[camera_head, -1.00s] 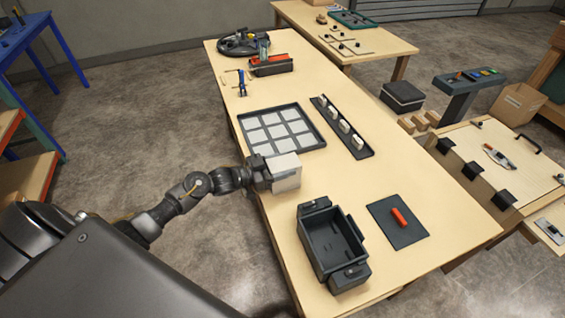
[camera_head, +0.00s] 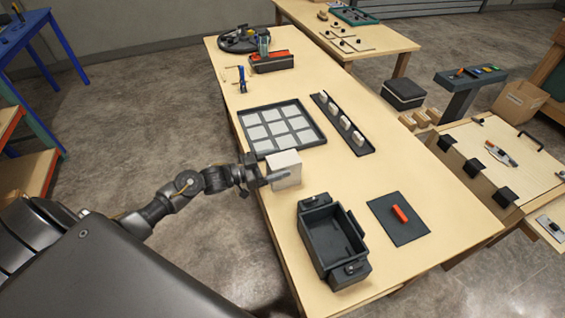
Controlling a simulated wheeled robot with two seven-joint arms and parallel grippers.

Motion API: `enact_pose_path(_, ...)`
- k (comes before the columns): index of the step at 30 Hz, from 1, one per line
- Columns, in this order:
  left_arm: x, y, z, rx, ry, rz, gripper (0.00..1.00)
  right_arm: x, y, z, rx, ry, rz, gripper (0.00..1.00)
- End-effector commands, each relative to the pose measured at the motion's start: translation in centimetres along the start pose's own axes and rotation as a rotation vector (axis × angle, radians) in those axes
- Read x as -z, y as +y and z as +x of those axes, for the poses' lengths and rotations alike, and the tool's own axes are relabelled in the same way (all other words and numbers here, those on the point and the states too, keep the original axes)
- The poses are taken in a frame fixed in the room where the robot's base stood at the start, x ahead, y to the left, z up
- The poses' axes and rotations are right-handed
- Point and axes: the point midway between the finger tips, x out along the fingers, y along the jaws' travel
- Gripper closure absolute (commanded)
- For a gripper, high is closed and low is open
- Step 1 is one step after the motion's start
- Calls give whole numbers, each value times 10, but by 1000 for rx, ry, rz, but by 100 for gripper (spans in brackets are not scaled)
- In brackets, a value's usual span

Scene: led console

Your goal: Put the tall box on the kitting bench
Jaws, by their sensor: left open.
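The tall box (camera_head: 287,166), a pale off-white block, stands upright at the left edge of the long wooden kitting bench (camera_head: 340,205), and appears to rest on its top. My left gripper (camera_head: 264,170) is open at the box's left side, with one finger in front of its near face. Whether the fingers touch the box I cannot tell. The box's left side is partly hidden by the gripper. My right gripper is not in view.
A dark tray of pale squares (camera_head: 282,129) lies just behind the box. A black bin (camera_head: 332,243) stands in front of it. A dark rack (camera_head: 343,124) and a mat (camera_head: 398,219) with an orange item lie to the right. The bench between them is clear.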

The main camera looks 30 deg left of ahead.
Motion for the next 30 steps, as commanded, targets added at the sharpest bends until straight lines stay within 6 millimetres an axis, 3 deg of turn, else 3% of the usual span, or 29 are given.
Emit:
enact_pose_path(6,-5,1,-48,-1,-4,0,20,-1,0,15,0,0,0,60)
enact_pose_path(12,-3,0,-81,-1,-3,-1,20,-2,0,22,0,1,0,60)
enact_pose_path(18,-1,0,-95,-1,-1,0,20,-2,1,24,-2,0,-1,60)
enact_pose_path(30,-1,0,-96,2,-2,-1,20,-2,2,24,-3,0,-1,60)
